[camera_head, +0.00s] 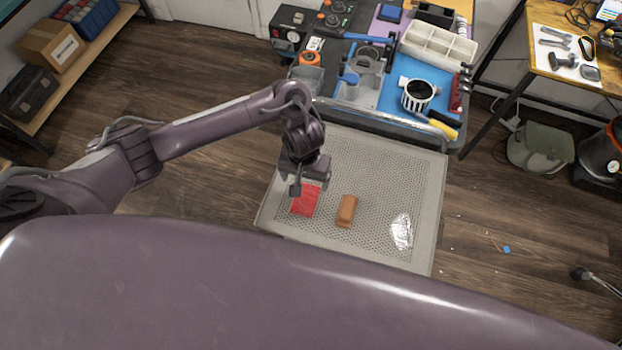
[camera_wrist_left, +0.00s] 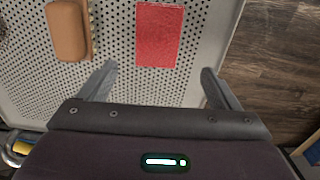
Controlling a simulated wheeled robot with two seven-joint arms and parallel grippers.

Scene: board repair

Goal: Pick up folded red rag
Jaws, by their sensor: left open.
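The folded red rag (camera_head: 306,201) lies flat on the perforated grey tray in the head view, near its left side. In the left wrist view the rag (camera_wrist_left: 158,36) is a red rectangle ahead of the fingers and between their lines. My left gripper (camera_head: 304,184) is over the rag's far part in the head view and hides some of it. In the left wrist view its two fingers (camera_wrist_left: 157,85) are spread wide with nothing between them. The gap in height to the rag is hard to tell. My right gripper is not in view.
A brown block (camera_head: 346,211) lies on the perforated tray (camera_head: 380,180) just right of the rag; it also shows in the left wrist view (camera_wrist_left: 67,30). A crumpled whitish thing (camera_head: 401,231) lies farther right. A cluttered bench with a blue mat (camera_head: 393,100) stands behind.

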